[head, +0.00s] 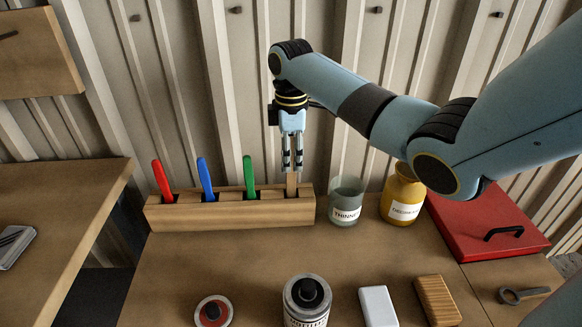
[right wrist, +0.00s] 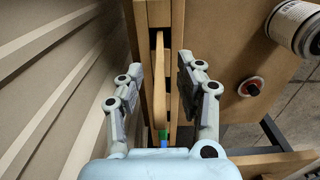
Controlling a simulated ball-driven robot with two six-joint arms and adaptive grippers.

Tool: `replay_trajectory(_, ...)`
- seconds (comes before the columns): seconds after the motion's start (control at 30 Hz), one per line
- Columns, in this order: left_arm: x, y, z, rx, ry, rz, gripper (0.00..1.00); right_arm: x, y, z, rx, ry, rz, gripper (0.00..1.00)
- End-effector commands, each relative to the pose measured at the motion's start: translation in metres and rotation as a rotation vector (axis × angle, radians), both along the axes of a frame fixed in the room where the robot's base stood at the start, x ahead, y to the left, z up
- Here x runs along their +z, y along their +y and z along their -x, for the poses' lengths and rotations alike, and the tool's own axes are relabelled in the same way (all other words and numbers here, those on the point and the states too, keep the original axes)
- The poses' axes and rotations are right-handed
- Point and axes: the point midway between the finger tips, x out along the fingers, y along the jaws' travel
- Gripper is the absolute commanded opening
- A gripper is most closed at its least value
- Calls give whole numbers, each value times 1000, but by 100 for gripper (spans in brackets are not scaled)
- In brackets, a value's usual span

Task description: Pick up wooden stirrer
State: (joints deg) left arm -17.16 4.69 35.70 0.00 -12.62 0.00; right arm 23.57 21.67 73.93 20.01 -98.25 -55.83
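The wooden stirrer (head: 292,184) stands upright in the right end slot of the wooden rack (head: 235,214), a flat pale strip. My right gripper (head: 292,166) points down right above the rack, with its fingertips at the stirrer's upper end. In the right wrist view the stirrer (right wrist: 160,82) lies between the two spread fingers of the right gripper (right wrist: 162,72), with a gap on each side. The stirrer's lower end is hidden in the rack. My left gripper is not in view.
Red (head: 163,181), blue (head: 206,179) and green (head: 249,177) handled tools stand in the same rack. A thinner jar (head: 345,200) and a yellow bottle (head: 402,194) stand close on its right. A ribbed metal wall (head: 230,90) rises close behind.

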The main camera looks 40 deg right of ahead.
Motion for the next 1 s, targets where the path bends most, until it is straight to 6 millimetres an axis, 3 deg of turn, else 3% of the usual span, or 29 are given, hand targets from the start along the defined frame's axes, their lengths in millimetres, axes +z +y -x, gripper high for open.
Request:
replay_trajectory(0.23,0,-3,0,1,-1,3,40,-2,0,0,1,0,0,35)
replay_trajectory(0.5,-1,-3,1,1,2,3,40,-2,0,0,0,0,0,0)
replay_trajectory(1.0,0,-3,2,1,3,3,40,7,0,-1,0,-1,0,0)
